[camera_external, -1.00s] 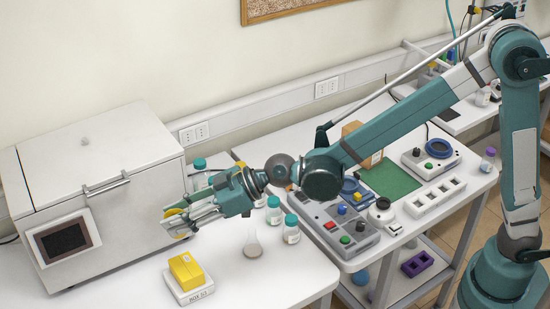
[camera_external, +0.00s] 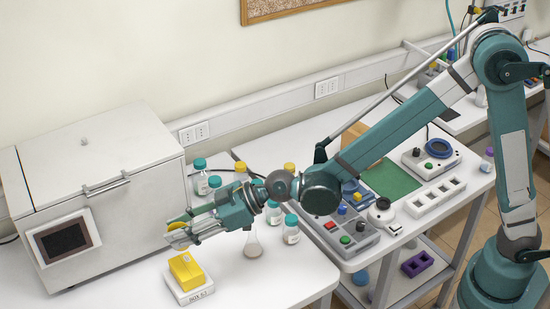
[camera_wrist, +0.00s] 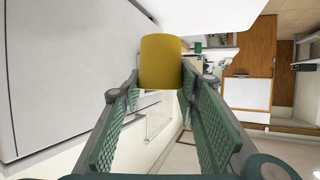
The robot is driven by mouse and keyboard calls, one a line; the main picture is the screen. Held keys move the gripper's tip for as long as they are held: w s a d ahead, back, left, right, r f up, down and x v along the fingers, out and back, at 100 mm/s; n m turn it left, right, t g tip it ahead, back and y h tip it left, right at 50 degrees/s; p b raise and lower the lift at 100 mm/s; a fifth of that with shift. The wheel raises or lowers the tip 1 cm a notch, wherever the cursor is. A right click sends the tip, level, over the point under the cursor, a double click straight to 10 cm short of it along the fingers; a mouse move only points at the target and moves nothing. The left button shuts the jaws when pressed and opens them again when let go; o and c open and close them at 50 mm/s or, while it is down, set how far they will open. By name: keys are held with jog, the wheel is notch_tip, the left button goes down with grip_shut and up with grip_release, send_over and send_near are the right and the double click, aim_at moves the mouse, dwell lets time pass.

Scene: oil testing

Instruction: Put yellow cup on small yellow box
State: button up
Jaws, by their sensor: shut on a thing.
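The yellow cup (camera_wrist: 160,62) is between the finger ends of my gripper (camera_wrist: 160,85) in the wrist view. In the external view, my gripper (camera_external: 178,233) is shut on the cup and mostly hides it. The small yellow box (camera_external: 186,269) sits on a white base labelled BOX (camera_external: 194,295) near the front of the left table. My gripper is held above and behind the box in the picture, apart from it.
A large white machine (camera_external: 100,190) stands close to the left of my gripper. Several teal-capped bottles (camera_external: 291,232) and a flask (camera_external: 253,245) stand right of it. A control panel (camera_external: 345,236) is on the right table.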

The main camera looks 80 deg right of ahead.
jog(key=shift+f, duration=2.55)
jog(key=shift+f+b, duration=0.4)
jog(key=shift+f, duration=1.5)
jog(key=shift+f, duration=0.15)
jog(key=o, duration=0.8)
jog(key=shift+c, duration=0.2)
jog(key=shift+r, duration=0.2)
jog(key=shift+s, duration=0.1)
jog(key=v, duration=1.2)
jog(key=shift+p, duration=0.3)
